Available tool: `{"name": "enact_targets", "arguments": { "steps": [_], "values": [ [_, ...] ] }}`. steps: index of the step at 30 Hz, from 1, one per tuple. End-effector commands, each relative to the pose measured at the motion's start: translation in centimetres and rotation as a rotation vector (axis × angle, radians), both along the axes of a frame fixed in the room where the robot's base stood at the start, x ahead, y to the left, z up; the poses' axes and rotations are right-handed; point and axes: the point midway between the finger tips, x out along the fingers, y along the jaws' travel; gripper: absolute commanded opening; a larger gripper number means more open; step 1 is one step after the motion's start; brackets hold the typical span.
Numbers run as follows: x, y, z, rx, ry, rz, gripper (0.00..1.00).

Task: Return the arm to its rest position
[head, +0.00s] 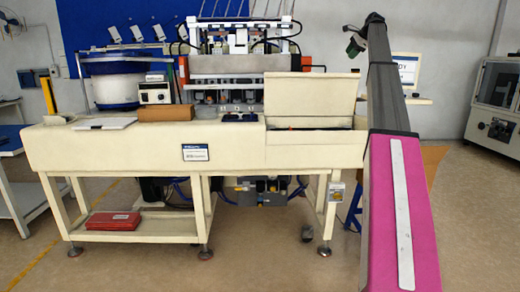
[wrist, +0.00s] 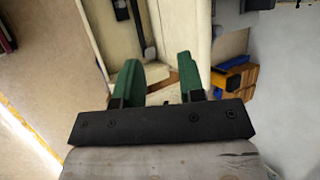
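My arm (head: 395,180) reaches up along the right side of the head view, with a pink section near me and grey sections beyond. My gripper (head: 355,40) is at its far end, small and high, in front of the wall to the right of the feeder machine. In the wrist view, my gripper (wrist: 159,68) has two green fingers that stand apart with a clear gap. I see nothing held between them. The wrist view looks past the fingers at cream machine parts and the floor.
A cream machine bench (head: 100,145) fills the left and middle, with a blue bowl feeder (head: 116,90) on it. An open lid (head: 310,95) stands at its right end. A monitor (head: 406,70) is behind my arm. A grey cabinet (head: 495,105) stands far right. Floor is clear in front.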

Motion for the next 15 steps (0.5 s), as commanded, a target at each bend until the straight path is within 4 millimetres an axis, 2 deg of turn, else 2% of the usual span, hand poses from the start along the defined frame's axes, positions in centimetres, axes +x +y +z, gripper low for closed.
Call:
{"name": "enact_targets", "arguments": {
  "steps": [8,11,15],
  "values": [
    [-0.5,1.5,-4.7,-0.029,0.005,0.033,0.36],
    [-0.8,2.2,-7.1,-0.046,0.006,0.052,0.36],
    [-1.5,3.5,-11.3,-0.074,0.01,0.085,0.36]
  ]
}}
